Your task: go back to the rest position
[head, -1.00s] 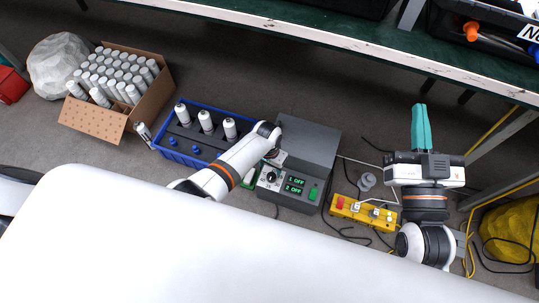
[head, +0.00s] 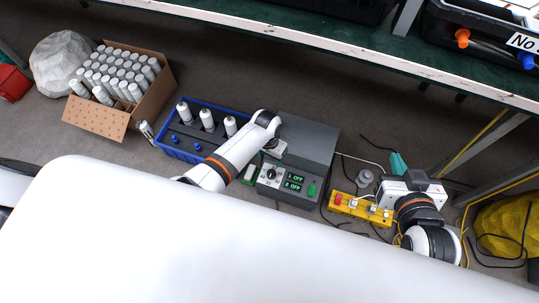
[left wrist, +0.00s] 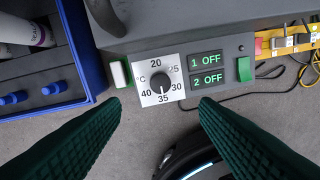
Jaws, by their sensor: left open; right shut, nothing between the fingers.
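My left arm reaches in from the left over the grey control box (head: 308,140). Its fingers are hidden in the head view. In the left wrist view my left gripper (left wrist: 161,104) is open and empty, its dark green fingers apart below the white dial plate (left wrist: 146,96). It touches nothing that I can see. The displays (left wrist: 207,70) read "1 OFF" and "2 OFF". My right gripper (head: 398,163) is at the right, beside the yellow power strip (head: 358,208). Its teal fingers are shut and empty, partly hidden by its white body.
A blue crate (head: 170,153) with several white bottles stands left of the box. A carton (head: 98,120) of white cans is further left. A green-topped bench (head: 330,45) runs along the back. Cables and a yellow sack (head: 505,228) lie at the right.

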